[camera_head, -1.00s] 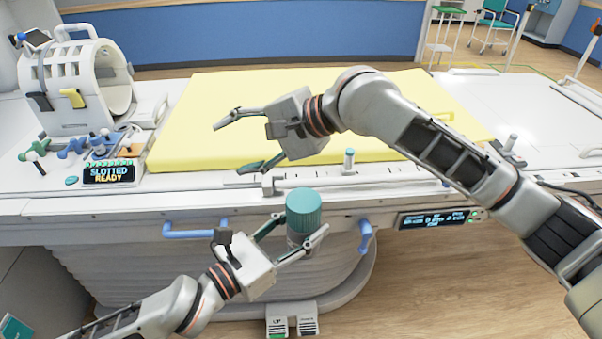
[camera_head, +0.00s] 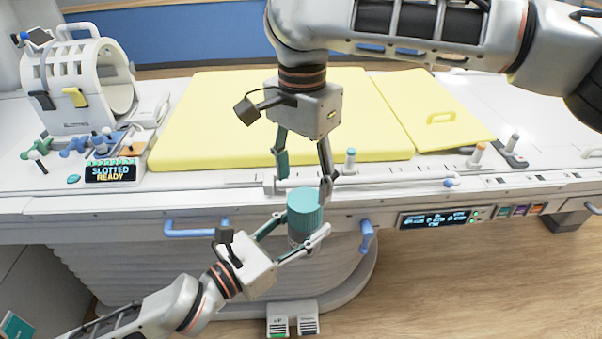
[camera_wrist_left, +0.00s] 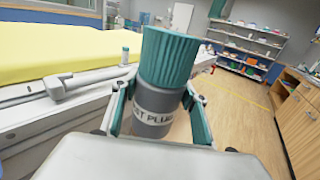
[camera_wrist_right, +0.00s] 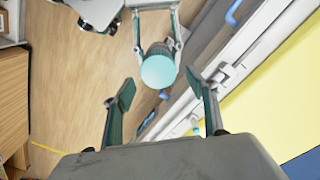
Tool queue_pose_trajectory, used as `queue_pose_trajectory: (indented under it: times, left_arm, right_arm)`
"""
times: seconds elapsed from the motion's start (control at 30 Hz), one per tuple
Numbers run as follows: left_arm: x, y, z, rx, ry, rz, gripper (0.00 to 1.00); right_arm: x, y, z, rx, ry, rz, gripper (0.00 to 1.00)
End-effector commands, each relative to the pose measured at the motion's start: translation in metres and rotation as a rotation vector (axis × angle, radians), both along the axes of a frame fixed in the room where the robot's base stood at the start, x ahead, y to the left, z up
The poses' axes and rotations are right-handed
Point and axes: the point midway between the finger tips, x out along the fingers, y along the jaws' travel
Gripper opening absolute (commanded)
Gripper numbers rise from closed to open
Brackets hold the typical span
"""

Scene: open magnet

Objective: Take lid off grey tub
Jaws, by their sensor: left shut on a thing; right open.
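The grey tub (camera_wrist_left: 153,110) has a ribbed teal lid (camera_head: 305,212) on top and part of a printed label on its side. My left gripper (camera_head: 290,242) is shut on the tub's body and holds it upright in front of the bed's side, over the floor. In the left wrist view the lid (camera_wrist_left: 168,57) sits on the tub, above the fingers. My right gripper (camera_head: 305,188) is open and points down just above the lid, its fingers apart. In the right wrist view the lid (camera_wrist_right: 158,71) shows beyond and between the open fingertips (camera_wrist_right: 163,92), apart from them.
The bed with its yellow mat (camera_head: 215,115) lies behind the grippers. A blue handle (camera_head: 366,236) on the bed's side is close right of the tub, another (camera_head: 195,229) is to the left. A white ring-shaped device (camera_head: 85,85) stands at the far left.

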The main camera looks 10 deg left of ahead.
Motion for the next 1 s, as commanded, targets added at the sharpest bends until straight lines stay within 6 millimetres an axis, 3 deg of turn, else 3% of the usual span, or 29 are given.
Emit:
queue_pose_trajectory:
  times: [0.4, 0.6, 0.87, 0.9, 1.0]
  left_arm:
    - [0.0, 0.0, 0.002, -0.002, -0.004, -0.001, 0.0]
    - [0.0, 0.0, 0.002, -0.002, -0.004, -0.001, 0.0]
    - [0.0, 0.0, 0.002, -0.002, -0.004, -0.001, 0.0]
    - [0.0, 0.0, 0.002, -0.002, -0.004, -0.001, 0.0]
    - [0.0, 0.0, 0.002, -0.002, -0.004, -0.001, 0.0]
  right_arm:
    - [-0.001, 0.0, -0.059, 0.003, 0.004, 0.001, 0.58]
    - [0.0, 0.0, -0.072, 0.004, 0.002, 0.001, 0.58]
    - [0.0, 0.0, -0.073, 0.004, 0.001, 0.0, 0.58]
    - [0.0, 0.0, -0.073, 0.004, 0.001, 0.0, 0.55]
    - [0.0, 0.0, -0.073, 0.004, 0.001, 0.0, 0.29]
